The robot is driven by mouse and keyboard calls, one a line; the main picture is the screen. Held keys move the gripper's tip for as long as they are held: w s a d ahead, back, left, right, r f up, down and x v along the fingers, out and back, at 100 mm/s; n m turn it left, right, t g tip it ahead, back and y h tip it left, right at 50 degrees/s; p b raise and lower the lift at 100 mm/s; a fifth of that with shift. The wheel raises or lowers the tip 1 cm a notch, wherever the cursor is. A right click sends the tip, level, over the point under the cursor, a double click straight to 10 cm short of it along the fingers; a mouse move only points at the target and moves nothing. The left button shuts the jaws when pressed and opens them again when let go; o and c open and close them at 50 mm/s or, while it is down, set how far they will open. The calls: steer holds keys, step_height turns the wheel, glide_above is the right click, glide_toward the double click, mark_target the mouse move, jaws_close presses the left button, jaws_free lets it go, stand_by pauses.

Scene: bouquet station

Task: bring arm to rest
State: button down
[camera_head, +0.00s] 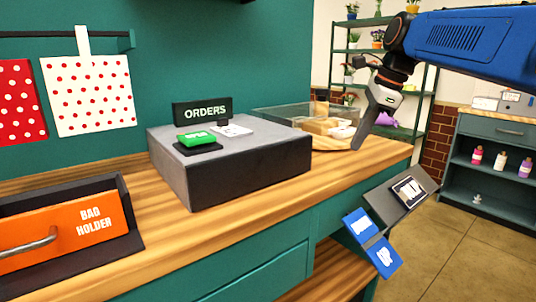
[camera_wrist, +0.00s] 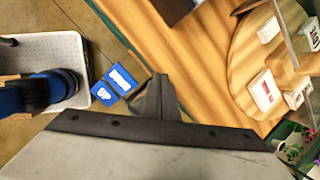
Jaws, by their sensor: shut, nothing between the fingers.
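My blue arm (camera_head: 470,42) reaches in from the upper right in the head view. My gripper (camera_head: 358,146) hangs from its end, pointing down, above the right end of the wooden counter (camera_head: 240,232). Its fingers are shut with nothing between them. In the wrist view the closed fingertips (camera_wrist: 158,80) show in the middle, with the counter beyond them. The gripper overlaps the round wooden board in the head view; I cannot tell the gap between them.
A grey block with an ORDERS sign (camera_head: 202,112) and a green button (camera_head: 196,139) stands on the counter. An orange bag holder (camera_head: 70,236) is at left. A round board (camera_wrist: 245,75) carries small boxes. Blue labelled panels (camera_head: 372,243) jut from the counter's front.

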steer(key=s+d+f+n+t+h, duration=0.1)
steer(key=s+d+f+n, duration=0.2)
steer(key=s+f+n, duration=0.7)
steer(key=s+d+f+n+t+h, duration=0.1)
steer(key=s+d+f+n+h, duration=0.1)
steer(key=s+f+n, duration=0.8)
steer(key=s+f, duration=0.7)
steer(key=f, duration=0.1)
steer(key=shift+s+d, duration=0.2)
steer(key=shift+d, duration=0.2)
